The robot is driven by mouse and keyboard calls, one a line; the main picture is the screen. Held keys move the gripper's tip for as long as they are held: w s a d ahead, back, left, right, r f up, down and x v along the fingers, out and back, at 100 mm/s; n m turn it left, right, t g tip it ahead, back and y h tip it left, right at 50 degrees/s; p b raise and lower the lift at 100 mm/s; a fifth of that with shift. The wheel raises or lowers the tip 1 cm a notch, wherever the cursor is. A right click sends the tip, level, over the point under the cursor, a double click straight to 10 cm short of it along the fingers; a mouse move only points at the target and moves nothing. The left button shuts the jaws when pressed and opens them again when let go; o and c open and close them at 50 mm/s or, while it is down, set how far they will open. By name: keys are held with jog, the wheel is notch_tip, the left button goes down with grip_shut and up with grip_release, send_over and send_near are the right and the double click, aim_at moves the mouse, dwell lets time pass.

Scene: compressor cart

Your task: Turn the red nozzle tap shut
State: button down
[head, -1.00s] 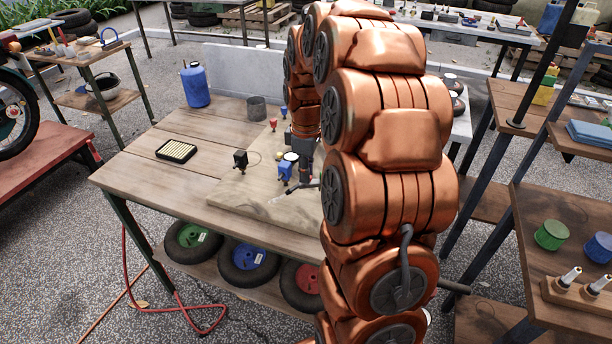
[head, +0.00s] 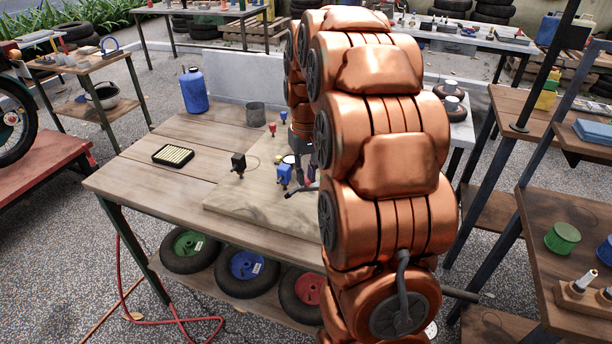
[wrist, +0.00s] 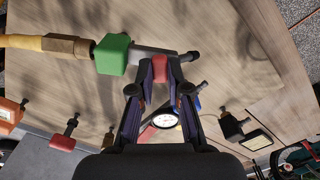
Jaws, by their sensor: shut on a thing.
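In the wrist view the red nozzle tap (wrist: 161,69) sits between my gripper's fingertips (wrist: 160,72). My gripper is shut on it, and the fingers cover its sides. The tap is beside a grey nozzle tube (wrist: 150,57), which joins a green block (wrist: 112,54), a brass fitting and a yellow hose. In the head view my gripper (head: 305,178) is low over the wooden board, partly behind my arm. The tap is hidden there. How far the tap is turned cannot be told.
A round gauge (wrist: 164,121) lies below the fingers in the wrist view. On the board (head: 250,202) stand a black block (head: 238,163) and a blue valve (head: 284,174). A second red tap (wrist: 62,142) is lower left. The table's front left is clear.

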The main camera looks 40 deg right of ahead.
aim_at(307, 178)
jog(key=shift+m, duration=1.2)
jog(key=c, duration=1.1)
grip_release()
jog(key=shift+r, duration=0.15)
notch_tip(307, 178, up, 12)
jog(key=shift+d+f, duration=0.15)
